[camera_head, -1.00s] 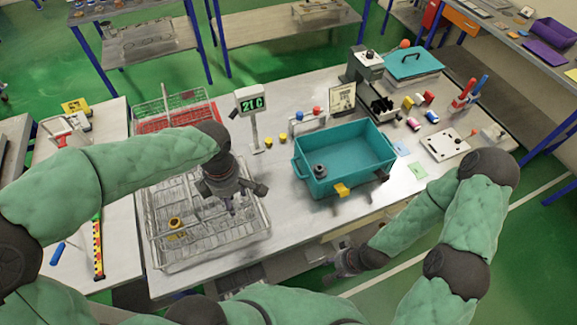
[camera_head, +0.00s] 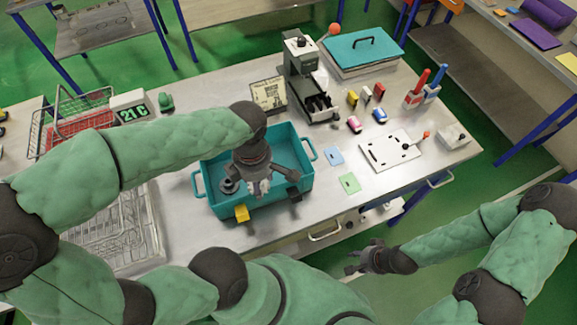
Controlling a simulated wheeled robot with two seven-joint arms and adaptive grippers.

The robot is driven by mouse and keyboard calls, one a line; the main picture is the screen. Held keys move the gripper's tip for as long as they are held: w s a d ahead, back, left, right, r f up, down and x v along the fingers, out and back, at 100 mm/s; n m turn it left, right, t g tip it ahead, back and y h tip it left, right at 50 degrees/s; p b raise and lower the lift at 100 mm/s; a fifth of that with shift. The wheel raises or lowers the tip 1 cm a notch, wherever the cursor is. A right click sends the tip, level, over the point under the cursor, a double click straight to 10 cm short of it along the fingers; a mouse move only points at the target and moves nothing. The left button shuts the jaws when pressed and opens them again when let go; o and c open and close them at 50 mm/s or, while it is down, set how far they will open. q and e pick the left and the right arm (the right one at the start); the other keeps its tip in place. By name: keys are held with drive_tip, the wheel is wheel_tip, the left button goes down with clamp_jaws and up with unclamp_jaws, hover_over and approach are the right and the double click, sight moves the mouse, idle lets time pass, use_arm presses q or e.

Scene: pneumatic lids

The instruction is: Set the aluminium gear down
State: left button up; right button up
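A small grey round part (camera_head: 229,184), possibly the aluminium gear, sits inside the teal bin (camera_head: 306,150) at its left side. My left gripper (camera_head: 258,189) points down over the bin, just right of that part. Pale shapes show at its fingertips, but I cannot tell whether they are fingers or a held thing. My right gripper (camera_head: 354,262) hangs in front of the table's front edge, its fingers apart and empty, far from the bin.
A wire basket (camera_head: 120,235) lies left of the bin. A grey press (camera_head: 301,70) stands behind. A white plate (camera_head: 391,151) and coloured cards lie to the right.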

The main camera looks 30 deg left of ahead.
use_arm(q)
drive_tip(key=w+f+b, duration=0.2)
drive_tip(key=w+f, duration=0.2)
drive_tip(key=w, duration=0.5)
drive_tip(key=b, duration=0.1)
hover_over(284, 163)
drive_tip(key=s, duration=0.2)
drive_tip(key=f, duration=0.3)
drive_tip(key=d+f, duration=0.1)
drive_tip(key=f, duration=0.1)
drive_tip(key=shift+f, duration=0.2)
drive_tip(key=shift+w+a+f, duration=0.1)
drive_tip(key=shift+w+f, duration=0.1)
drive_tip(key=shift+f, duration=0.2)
drive_tip(key=shift+f+b, duration=0.5)
drive_tip(key=shift+f, duration=0.95)
drive_tip(key=shift+f, duration=0.15)
drive_tip(key=o, duration=0.9)
